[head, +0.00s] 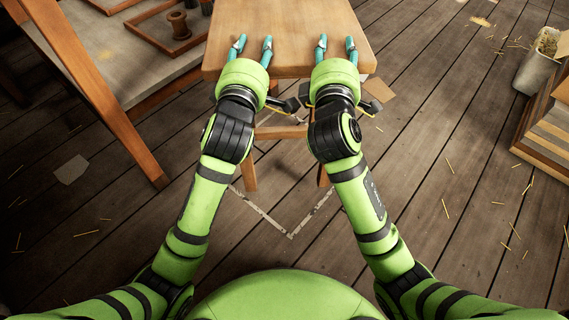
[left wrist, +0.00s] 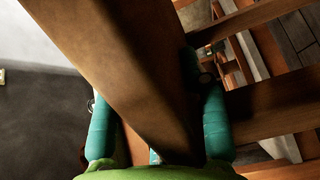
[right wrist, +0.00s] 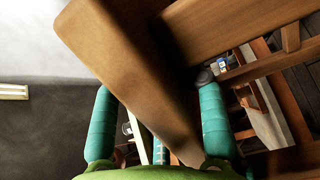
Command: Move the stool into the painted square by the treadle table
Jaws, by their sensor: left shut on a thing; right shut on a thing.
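The wooden stool (head: 290,22) is in front of me, with its seat at the top of the head view. My left gripper (head: 252,46) and right gripper (head: 336,46) are side by side, both shut on the seat's near edge. Each wrist view shows the seat board between teal fingers, in the left wrist view (left wrist: 120,50) and the right wrist view (right wrist: 125,75). The painted square (head: 290,236) shows a worn near corner below the stool. Two stool legs appear just inside its near lines; I cannot tell whether they touch the floor. My arms and the seat hide the far part.
A pale bucket (head: 536,65) and stacked boards (head: 550,125) are at the right. Straw litters the open plank floor.

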